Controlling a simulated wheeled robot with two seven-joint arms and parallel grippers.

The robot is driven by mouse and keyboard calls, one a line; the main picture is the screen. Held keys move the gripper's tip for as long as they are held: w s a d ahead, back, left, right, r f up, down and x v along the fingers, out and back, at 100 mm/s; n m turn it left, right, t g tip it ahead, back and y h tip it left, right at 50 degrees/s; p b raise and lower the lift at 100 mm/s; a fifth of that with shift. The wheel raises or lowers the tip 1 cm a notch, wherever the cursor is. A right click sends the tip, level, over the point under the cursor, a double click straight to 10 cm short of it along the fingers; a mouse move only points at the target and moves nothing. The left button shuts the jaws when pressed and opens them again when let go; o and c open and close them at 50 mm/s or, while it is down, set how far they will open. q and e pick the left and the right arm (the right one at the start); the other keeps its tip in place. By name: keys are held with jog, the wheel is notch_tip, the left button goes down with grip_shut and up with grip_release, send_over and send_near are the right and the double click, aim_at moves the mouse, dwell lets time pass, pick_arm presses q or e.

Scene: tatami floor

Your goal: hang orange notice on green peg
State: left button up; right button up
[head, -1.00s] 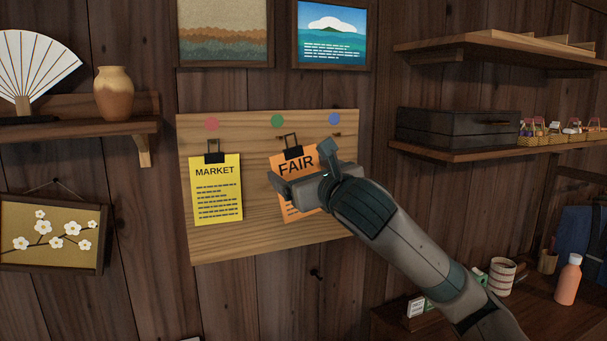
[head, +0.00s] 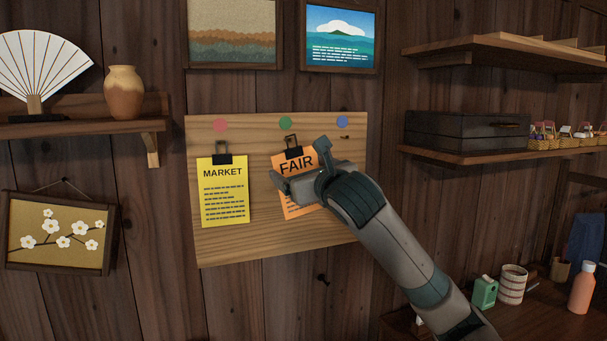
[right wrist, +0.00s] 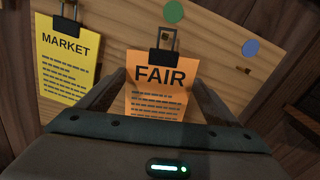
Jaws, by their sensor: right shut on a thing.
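The orange FAIR notice (head: 283,167) hangs from a black clip with a wire loop (head: 292,142) and tilts slightly in the head view. My right gripper (head: 301,172) is shut on it, with one finger on each side in the right wrist view (right wrist: 157,92). The loop is just below and slightly right of the green dot (head: 286,123) on the board; the dot also shows in the right wrist view (right wrist: 173,11). My left gripper is not in view.
The yellow MARKET notice (head: 223,190) hangs on the wooden board (head: 225,245), left of the orange one. A bare peg (head: 345,137) sticks out below the blue dot (head: 342,122). Shelves flank the board; the right one holds a dark box (head: 460,130).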

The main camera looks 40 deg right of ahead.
jog(key=shift+w+d+f+b, duration=0.1)
jog(key=shift+w+f+b, duration=0.1)
jog(key=shift+w+b, duration=0.25)
jog(key=shift+w+d+r, duration=0.1)
jog(key=shift+w+r, duration=0.05)
jog(key=shift+w+p, duration=0.4)
jog(key=shift+p, duration=0.15)
jog(key=shift+d+p, duration=0.15)
jog(key=shift+p, duration=0.15)
jog(key=shift+w+f, duration=0.15)
jog(key=shift+f, duration=0.1)
